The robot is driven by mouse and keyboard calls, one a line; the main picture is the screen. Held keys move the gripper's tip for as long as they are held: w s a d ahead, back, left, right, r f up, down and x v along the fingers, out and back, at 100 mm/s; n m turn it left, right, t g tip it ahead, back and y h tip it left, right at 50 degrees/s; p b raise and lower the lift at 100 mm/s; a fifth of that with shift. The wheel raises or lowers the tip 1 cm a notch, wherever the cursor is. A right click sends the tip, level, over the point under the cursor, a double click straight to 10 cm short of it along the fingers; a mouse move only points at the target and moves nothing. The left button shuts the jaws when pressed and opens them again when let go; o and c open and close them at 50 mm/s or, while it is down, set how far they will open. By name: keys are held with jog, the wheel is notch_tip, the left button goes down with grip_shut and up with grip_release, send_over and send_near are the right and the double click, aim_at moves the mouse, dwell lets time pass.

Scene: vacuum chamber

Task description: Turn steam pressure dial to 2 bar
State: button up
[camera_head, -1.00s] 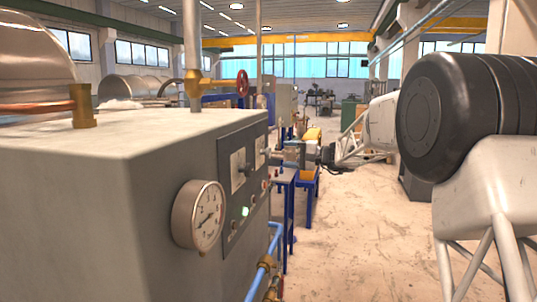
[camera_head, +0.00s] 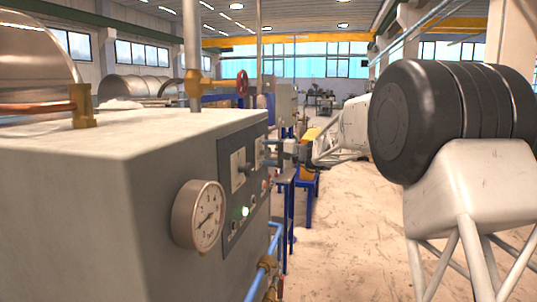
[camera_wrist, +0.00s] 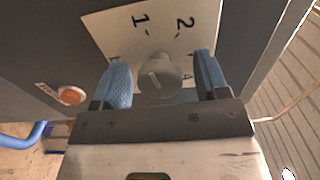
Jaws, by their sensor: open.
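The steam pressure dial's round grey knob (camera_wrist: 158,77) sits on a pale scale plate (camera_wrist: 118,28) in the wrist view. A "1" and a "2" are printed on the plate. The knob bears a light line slanting toward the upper left. My gripper (camera_wrist: 162,70) is open, with one blue finger on each side of the knob and visible gaps between. In the head view my gripper (camera_head: 269,153) reaches the panel's right-hand dial plate (camera_head: 258,150), partly covering it. The knob there is hard to make out.
A second dial plate (camera_head: 238,170) is left of my gripper on the dark panel. A round pressure gauge (camera_head: 198,216) sticks out nearer the camera. An orange button (camera_wrist: 71,95) is beside my gripper.

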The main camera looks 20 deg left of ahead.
jog(key=shift+c, duration=0.3)
jog(key=c, duration=0.9)
jog(key=shift+o, duration=0.2)
jog(key=shift+m, duration=0.4)
jog(key=m, duration=0.9)
jog(key=o, duration=0.9)
